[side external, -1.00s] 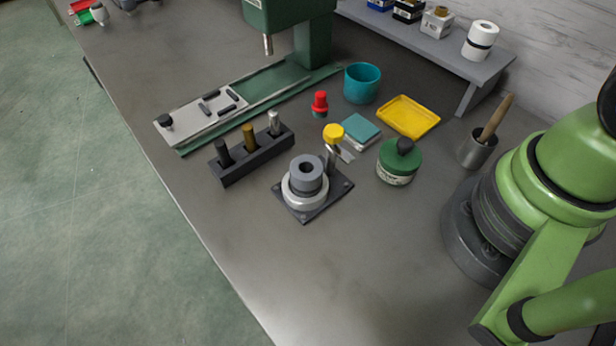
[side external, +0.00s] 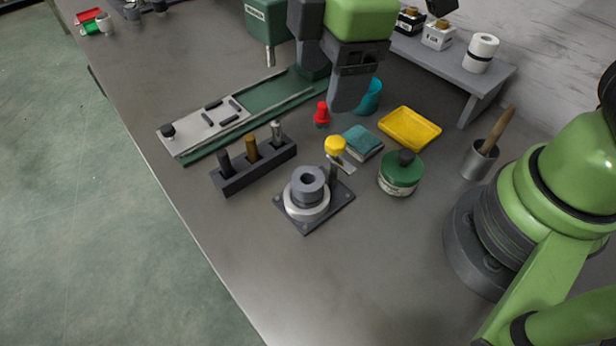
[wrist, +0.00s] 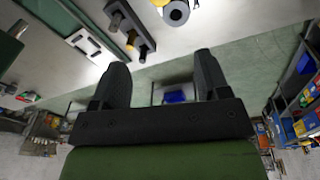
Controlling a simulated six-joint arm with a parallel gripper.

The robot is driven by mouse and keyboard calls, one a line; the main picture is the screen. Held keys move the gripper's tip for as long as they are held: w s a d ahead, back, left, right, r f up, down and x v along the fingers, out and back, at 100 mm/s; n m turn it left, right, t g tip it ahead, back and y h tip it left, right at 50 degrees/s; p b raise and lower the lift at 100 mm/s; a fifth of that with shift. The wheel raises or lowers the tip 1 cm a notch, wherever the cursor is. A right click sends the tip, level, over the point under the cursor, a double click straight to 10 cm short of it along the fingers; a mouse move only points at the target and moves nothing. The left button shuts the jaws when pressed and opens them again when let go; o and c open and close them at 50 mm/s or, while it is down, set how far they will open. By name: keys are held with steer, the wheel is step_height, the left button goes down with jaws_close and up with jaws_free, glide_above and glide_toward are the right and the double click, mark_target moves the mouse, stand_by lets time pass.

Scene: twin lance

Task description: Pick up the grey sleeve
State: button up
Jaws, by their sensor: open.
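The grey sleeve (side external: 307,199) is a short, thick dark-grey cylinder with a round hole in its top. It sits upright in a pale ring on a dark square fixture plate (side external: 336,208) near the middle of the bench. In the wrist view the sleeve (wrist: 167,16) shows at the top edge, beyond my fingertips. My gripper (side external: 327,70) is high in the side view, behind and above the sleeve and well apart from it. In the wrist view my gripper (wrist: 160,62) has its two fingers spread, with nothing between them.
A yellow-capped post (side external: 335,146) stands close beside the sleeve. My gripper partly hides the teal cup (side external: 371,99). The bench in front is clear.

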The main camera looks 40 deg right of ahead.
steer(key=a+f+n+g+h, duration=0.1)
steer(key=a+f+n, duration=0.2)
steer(key=f+n, duration=0.25)
glide_above(304, 180)
steer(key=shift+m, duration=0.25)
steer(key=f, duration=0.4)
steer(key=shift+s+a+f, duration=0.1)
steer(key=shift+s+f, duration=0.25)
step_height(304, 180, down, 6)
steer(key=shift+a+r, duration=0.1)
steer(key=c, duration=0.9)
